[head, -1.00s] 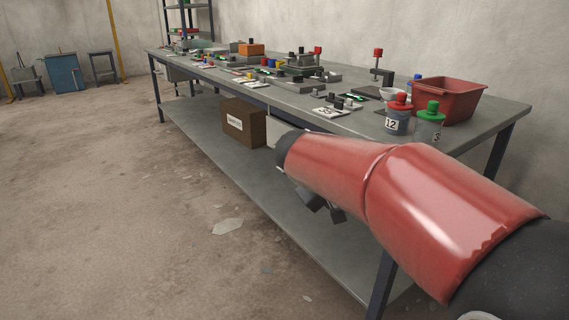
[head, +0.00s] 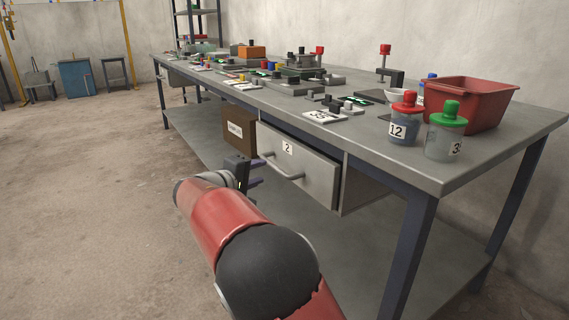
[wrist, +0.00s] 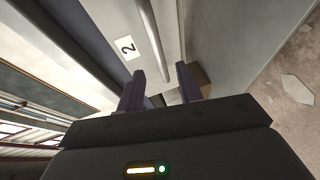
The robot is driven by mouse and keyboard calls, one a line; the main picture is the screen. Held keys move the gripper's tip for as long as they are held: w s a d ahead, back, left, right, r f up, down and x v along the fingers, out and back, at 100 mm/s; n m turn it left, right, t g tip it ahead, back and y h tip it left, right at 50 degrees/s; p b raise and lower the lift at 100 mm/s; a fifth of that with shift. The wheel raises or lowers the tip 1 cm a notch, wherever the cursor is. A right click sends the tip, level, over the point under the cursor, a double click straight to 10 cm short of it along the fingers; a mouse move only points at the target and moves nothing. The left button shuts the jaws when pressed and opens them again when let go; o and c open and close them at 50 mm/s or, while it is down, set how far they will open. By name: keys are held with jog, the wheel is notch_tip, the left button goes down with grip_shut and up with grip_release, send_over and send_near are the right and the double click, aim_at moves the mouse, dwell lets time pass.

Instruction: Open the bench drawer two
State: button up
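The drawer two front (head: 318,174) is a grey panel with a white "2" label, under the bench's front edge. It looks shut or nearly so. Its bar handle (head: 284,172) runs across the front. My gripper (head: 257,174) is at the left end of the handle, in front of the drawer. In the wrist view my gripper (wrist: 159,72) is open, with two dark fingers apart and nothing held. The handle (wrist: 152,32) lies ahead there, its near end lined up with the gap between the fingertips. I cannot tell whether they touch. The "2" label (wrist: 126,47) is left of the handle.
The bench top (head: 440,165) holds jars (head: 404,122), a red bin (head: 470,103) and several small parts. A bench leg (head: 408,255) stands to the right. The floor at left is clear.

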aim_at(272, 167)
jog(key=x, duration=0.7)
jog(key=shift+w+d, duration=0.2)
jog(key=shift+w, duration=0.1)
grip_shut()
